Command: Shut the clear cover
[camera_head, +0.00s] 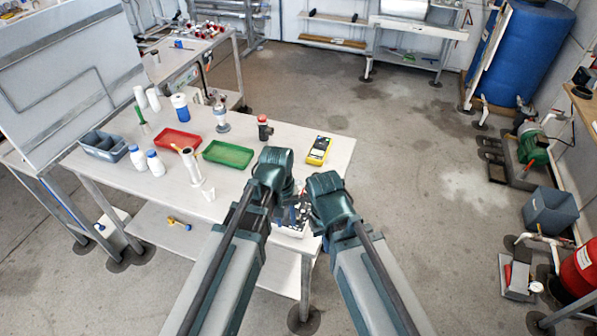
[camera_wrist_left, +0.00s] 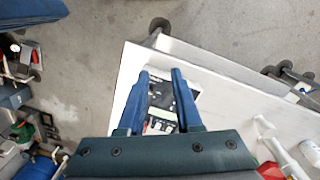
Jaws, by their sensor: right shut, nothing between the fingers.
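A small black-and-white device (camera_head: 297,222) sits at the near right end of the white table, partly hidden between and behind my two arms. In the left wrist view the device (camera_wrist_left: 183,92) shows dark with a white part, between and beyond the fingers. I cannot make out a clear cover or its angle. My left gripper (camera_head: 279,184) is above the table end beside the device; in the left wrist view its two blue fingers (camera_wrist_left: 160,76) are apart with nothing gripped. My right gripper (camera_head: 322,190) is just right of the device, its fingers mostly hidden, shut and empty.
On the table (camera_head: 335,145) stand a yellow meter (camera_head: 319,150), a green tray (camera_head: 228,154), a red tray (camera_head: 177,139), a dark red-capped item (camera_head: 264,129), a white tube (camera_head: 191,165) and several bottles. Open floor lies right of the table.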

